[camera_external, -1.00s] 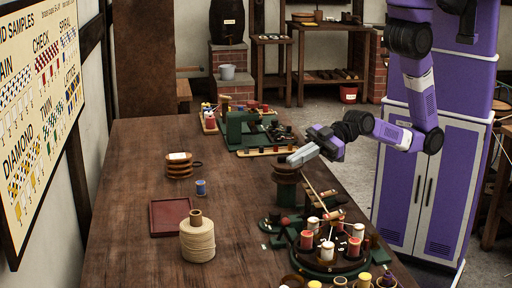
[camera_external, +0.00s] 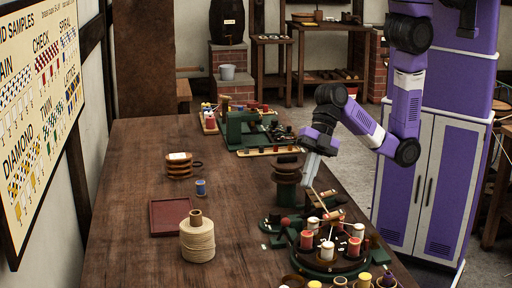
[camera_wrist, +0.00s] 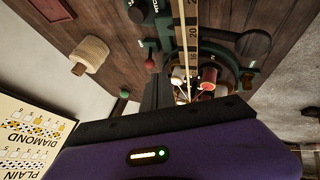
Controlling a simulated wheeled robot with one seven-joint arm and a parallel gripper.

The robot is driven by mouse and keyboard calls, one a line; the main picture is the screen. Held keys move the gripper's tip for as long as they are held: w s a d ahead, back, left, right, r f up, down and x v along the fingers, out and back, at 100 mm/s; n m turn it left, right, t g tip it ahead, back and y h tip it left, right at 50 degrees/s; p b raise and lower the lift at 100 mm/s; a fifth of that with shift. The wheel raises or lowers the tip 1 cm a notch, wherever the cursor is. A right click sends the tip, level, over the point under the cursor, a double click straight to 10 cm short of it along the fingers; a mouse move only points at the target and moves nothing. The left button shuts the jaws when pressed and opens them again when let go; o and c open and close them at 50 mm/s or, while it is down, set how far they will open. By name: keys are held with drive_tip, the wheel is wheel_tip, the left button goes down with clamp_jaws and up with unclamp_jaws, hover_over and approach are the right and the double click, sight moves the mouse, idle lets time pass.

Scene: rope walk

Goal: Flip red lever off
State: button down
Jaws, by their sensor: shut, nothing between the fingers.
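A small red knob (camera_external: 286,222), which looks like the red lever's end, shows at the left of the green braiding machine (camera_external: 325,268) on the bench. A red ball also shows in the wrist view (camera_wrist: 150,65), left of the ruler. Which way the lever is thrown is too small to tell. My gripper (camera_external: 306,184) is shut and empty. It points down above the back of the machine, near the dark spool stand and apart from the red knob as far as I can see. In the wrist view the dark fingers hide part of the machine.
A dark spool stand (camera_external: 286,178) rises close beside my gripper. A thin pale stick slants up from the machine, which carries several bobbins. The bench's left side is mostly clear.

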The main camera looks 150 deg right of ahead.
drive_tip(key=shift+w+f, duration=0.1)
approach(282, 230)
drive_tip(key=f, duration=0.1)
drive_tip(key=w+a+f, duration=0.1)
drive_tip(key=a+f, duration=0.1)
drive_tip(key=f, duration=0.1)
drive_tip(key=shift+w+a+f, duration=0.1)
drive_tip(key=shift+w, duration=0.15)
drive_tip(key=shift+p, duration=0.35)
